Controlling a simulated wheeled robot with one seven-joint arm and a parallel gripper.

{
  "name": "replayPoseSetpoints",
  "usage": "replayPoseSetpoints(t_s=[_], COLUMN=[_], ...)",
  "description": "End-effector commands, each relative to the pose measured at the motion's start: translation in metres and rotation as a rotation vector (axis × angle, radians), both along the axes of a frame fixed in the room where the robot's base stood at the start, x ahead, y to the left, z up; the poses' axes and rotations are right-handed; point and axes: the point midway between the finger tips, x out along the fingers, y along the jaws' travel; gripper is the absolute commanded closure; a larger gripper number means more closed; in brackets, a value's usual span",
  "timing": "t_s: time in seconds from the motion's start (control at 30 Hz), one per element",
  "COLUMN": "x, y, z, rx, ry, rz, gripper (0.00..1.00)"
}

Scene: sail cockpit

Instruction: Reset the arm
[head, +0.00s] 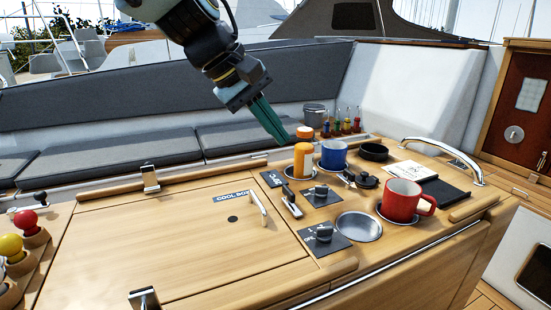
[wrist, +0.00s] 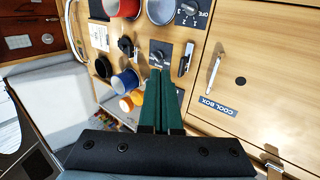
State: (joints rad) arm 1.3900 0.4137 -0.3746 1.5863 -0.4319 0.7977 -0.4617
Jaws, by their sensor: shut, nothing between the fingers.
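My gripper (head: 275,130) hangs from the upper middle of the head view, above the back edge of the wooden cockpit table. Its dark green fingers are shut together with nothing between them. The fingers also show in the wrist view (wrist: 163,85), pointing over the table top. In the head view the fingertips appear just left of and above an orange cylinder (head: 303,160). They look clear of it, but the exact gap cannot be told.
The table holds a red mug (head: 402,202), a blue mug (head: 333,155), a black bowl (head: 374,152), knob panels (head: 323,236) and a steel handrail (head: 463,158). The cool box lid (head: 170,250) is closed, its top clear. Red and yellow balls (head: 25,219) stand at far left.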

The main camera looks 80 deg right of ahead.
Motion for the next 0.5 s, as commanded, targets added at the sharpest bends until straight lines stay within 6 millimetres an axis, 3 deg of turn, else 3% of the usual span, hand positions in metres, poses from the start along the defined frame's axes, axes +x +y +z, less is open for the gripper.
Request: replayPoseSetpoints(t_s=[0.5], x=[0.000], y=[0.000], z=[0.021], rx=[0.000], ry=[0.000], rz=[0.000], gripper=[1.00])
